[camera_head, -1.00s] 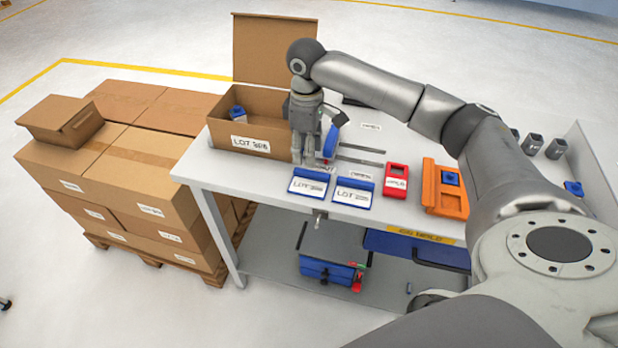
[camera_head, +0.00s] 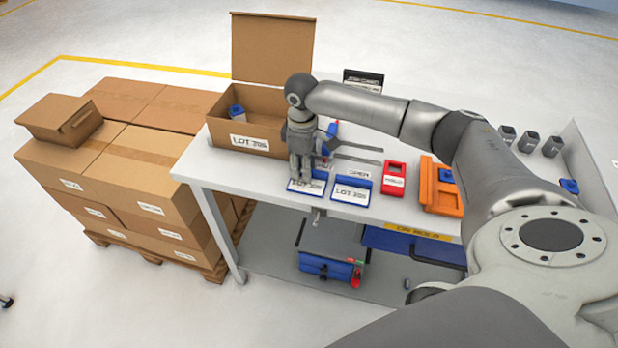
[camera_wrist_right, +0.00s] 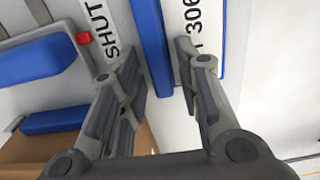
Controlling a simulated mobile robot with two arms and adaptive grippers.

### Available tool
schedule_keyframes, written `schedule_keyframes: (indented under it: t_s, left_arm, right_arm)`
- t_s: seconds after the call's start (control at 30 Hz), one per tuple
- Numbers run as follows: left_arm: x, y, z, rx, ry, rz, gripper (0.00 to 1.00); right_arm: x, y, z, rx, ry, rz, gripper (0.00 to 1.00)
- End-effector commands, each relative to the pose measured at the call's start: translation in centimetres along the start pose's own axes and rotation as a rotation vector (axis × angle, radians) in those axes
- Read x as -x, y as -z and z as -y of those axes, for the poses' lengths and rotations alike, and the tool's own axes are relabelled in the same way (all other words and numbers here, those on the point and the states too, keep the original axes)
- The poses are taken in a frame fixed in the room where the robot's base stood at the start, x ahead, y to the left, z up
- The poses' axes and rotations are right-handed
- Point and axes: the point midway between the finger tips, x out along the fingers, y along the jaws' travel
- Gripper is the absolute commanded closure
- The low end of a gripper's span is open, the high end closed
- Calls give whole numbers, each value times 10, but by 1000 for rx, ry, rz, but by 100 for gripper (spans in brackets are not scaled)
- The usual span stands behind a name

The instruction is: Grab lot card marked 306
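The lot card marked 306 (camera_wrist_right: 207,30) shows in my right wrist view as a white face with a blue strip (camera_wrist_right: 152,35) along one side. In the head view, the left of two white-and-blue lot cards (camera_head: 316,187) lies near the table's front edge, partly covered by my right gripper (camera_head: 300,178). My right gripper also shows in the wrist view (camera_wrist_right: 156,62), its fingers apart on either side of the blue strip, nothing clamped. Whether the fingers touch the card I cannot tell. My left gripper is out of view.
A second lot card (camera_head: 352,190) lies just right. Beyond it are a red frame (camera_head: 394,178) and an orange holder (camera_head: 437,198). An open cardboard box (camera_head: 225,142) with a lot label stands behind left. A strip reading SHUT (camera_wrist_right: 108,38) lies beside the card.

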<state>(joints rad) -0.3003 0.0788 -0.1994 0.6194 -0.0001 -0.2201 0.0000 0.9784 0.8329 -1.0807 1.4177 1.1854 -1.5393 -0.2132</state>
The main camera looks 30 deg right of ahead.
Motion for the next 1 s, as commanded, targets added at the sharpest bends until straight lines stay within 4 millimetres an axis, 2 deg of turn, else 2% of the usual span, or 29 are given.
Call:
schedule_keyframes:
  t_s: [0.03,0.2,0.63,0.83,1.0]
  left_arm:
    - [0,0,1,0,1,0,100]
    - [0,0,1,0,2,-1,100]
    - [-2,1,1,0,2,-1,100]
    - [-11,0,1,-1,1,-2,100]
    - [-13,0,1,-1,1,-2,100]
  right_arm:
    - [0,0,0,0,0,0,80]
    - [0,0,0,0,0,0,100]
    - [6,1,0,0,-1,-3,100]
    - [31,1,-1,0,-2,-5,100]
    - [62,2,27,6,-1,-6,100]
